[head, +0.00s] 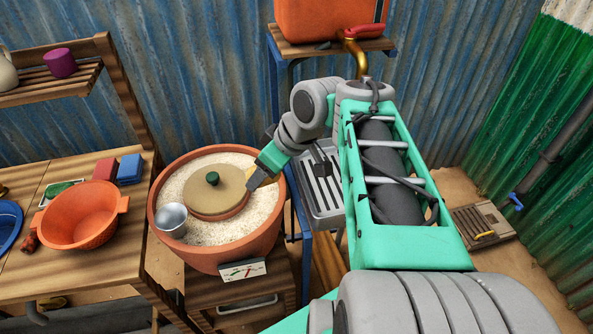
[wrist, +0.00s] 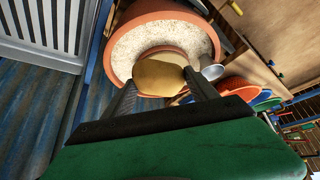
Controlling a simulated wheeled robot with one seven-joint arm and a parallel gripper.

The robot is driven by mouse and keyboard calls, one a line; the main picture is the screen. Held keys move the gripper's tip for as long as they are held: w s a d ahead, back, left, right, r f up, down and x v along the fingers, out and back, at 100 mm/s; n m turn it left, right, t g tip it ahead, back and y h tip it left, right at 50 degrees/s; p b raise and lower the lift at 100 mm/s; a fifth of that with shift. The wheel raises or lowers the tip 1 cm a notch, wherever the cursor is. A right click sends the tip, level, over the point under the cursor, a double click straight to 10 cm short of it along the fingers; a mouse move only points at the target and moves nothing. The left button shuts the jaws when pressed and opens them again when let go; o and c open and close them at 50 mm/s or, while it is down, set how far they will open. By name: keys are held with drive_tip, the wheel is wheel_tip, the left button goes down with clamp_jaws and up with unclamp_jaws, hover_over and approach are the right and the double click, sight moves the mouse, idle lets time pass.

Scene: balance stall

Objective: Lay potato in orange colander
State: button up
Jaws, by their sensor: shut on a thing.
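My gripper (head: 259,182) is shut on a yellow-brown potato (wrist: 160,78), which sits between the two fingers in the wrist view. A small yellowish part of the potato shows at the fingertips in the head view. The gripper is over the right side of a large terracotta pot, beside its round lid. The orange colander (head: 78,216), with two side handles, stands on the wooden table at the left. Its inside looks empty. The colander also shows at the right in the wrist view (wrist: 237,88), partly cut off by my gripper.
The terracotta pot (head: 163,238) holds pale grain, a tan lid (head: 205,192) with a green knob and a metal cup (head: 172,220). It stands between my gripper and the colander. Red (head: 105,169) and blue (head: 130,169) blocks and a blue bowl (head: 8,222) flank the colander.

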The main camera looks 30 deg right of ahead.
drive_tip(key=w+a+p, duration=0.1)
drive_tip(key=w+a, duration=0.5)
drive_tip(key=a, duration=0.8)
drive_tip(key=w+a+f+p, duration=0.1)
drive_tip(key=w+a, duration=0.5)
drive_tip(key=a, duration=0.8)
drive_tip(key=w+a+f+p, duration=0.1)
drive_tip(key=w+a, duration=0.6)
drive_tip(key=a, duration=0.7)
drive_tip(key=shift+a+p, duration=0.3)
drive_tip(key=shift+p, duration=0.5)
drive_tip(key=shift+w+a, duration=0.15)
drive_tip(key=shift+w, duration=0.25)
drive_tip(key=shift+f, duration=0.1)
drive_tip(key=shift+f+b, duration=2.2)
drive_tip(key=shift+f, duration=1.6)
drive_tip(key=shift+f+b, duration=1.4)
drive_tip(key=shift+f, duration=0.85)
